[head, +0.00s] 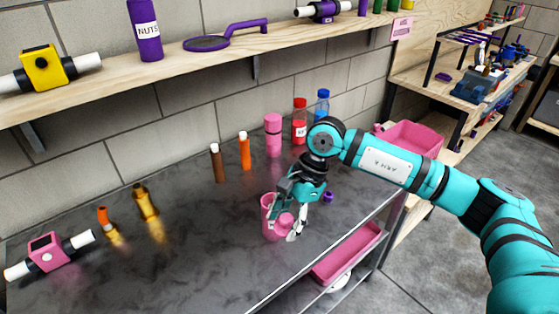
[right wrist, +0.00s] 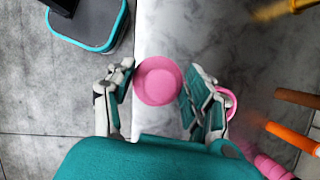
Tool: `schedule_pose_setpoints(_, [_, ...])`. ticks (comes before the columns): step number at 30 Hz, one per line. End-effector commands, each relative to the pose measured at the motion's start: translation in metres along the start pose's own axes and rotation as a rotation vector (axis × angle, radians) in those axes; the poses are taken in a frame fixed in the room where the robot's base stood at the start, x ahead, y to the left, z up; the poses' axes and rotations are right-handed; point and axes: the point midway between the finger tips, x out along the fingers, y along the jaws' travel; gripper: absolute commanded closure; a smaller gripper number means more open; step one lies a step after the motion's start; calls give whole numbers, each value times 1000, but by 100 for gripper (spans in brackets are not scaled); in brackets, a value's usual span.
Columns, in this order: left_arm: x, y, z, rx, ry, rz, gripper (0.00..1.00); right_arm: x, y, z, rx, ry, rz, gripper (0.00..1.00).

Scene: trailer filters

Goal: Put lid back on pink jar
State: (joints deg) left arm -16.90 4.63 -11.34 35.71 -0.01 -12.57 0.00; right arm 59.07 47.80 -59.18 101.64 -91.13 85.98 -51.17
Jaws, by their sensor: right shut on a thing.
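The pink jar (head: 267,203) stands on the dark grey bench top near its front edge, partly hidden behind my right gripper. A round pink lid (head: 285,220) is between the fingers of my right gripper (head: 287,213), just in front and to the right of the jar. In the right wrist view the lid (right wrist: 157,80) sits between the two fingers (right wrist: 158,95), which are shut on it. There, part of the jar's pink rim (right wrist: 232,103) shows beyond the right finger, apart from the lid. My left gripper is not in view.
Brown (head: 217,164), orange (head: 244,152), pink (head: 273,136), red (head: 299,122) and blue (head: 322,104) containers stand behind. A pink tray (head: 347,254) is below the front edge.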

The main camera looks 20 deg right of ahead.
Motion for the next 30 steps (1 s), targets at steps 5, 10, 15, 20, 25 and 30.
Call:
schedule_pose_setpoints(5, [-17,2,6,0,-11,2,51,-18,-34,8,450,-1,-191,69])
schedule_pose_setpoints(10, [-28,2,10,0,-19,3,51,-34,-64,10,865,1,-362,69])
schedule_pose_setpoints(15, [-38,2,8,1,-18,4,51,-49,-88,10,1224,3,-510,69])
schedule_pose_setpoints(20, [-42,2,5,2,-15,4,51,-58,-101,6,1444,5,-600,69])
schedule_pose_setpoints(25, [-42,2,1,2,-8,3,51,-59,-106,3,1528,7,-635,69])
schedule_pose_setpoints(30, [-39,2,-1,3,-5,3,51,-53,-106,0,1531,7,-635,69])
